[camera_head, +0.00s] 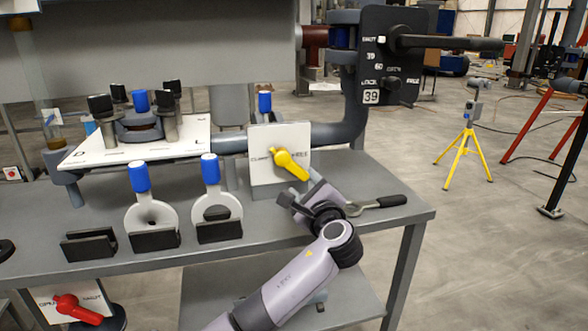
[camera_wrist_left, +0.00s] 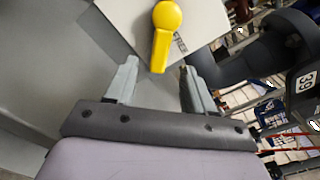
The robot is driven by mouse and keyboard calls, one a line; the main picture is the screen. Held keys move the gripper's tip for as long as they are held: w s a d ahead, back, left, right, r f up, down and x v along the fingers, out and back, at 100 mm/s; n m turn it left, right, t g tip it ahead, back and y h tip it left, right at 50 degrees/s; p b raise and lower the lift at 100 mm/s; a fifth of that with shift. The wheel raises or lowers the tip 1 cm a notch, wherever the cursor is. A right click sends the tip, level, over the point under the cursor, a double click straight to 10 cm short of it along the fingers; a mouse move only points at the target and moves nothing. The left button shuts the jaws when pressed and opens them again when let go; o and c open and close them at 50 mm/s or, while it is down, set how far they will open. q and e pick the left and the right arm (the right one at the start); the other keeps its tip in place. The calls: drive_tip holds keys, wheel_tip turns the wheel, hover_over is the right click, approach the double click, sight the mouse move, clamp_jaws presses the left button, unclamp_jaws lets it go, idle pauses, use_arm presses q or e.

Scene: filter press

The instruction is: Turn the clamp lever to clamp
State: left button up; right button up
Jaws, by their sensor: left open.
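The yellow clamp lever (camera_head: 289,163) is mounted on a white plate (camera_head: 263,180) marked CLAMP at left and FREE at right. Its handle slants down to the right, on the FREE side. My left gripper (camera_head: 303,190) is just below and in front of the lever. In the left wrist view, the open fingers (camera_wrist_left: 158,72) point toward the plate, and the tip of the yellow lever (camera_wrist_left: 163,30) shows at the gap between them. Contact with the lever cannot be told. My right gripper is not in view.
A spanner (camera_head: 376,204) lies right of my gripper on the grey bench (camera_head: 405,222). Blue-topped ring parts (camera_head: 151,212) stand in black holders at left. A dark pipe (camera_head: 345,130) and a black lever panel (camera_head: 378,70) rise behind the plate.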

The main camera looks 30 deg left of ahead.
sight(297, 171)
use_arm(q)
drive_tip(key=shift+b+x, duration=0.4)
drive_tip(key=shift+x, duration=3.15)
clamp_jaws()
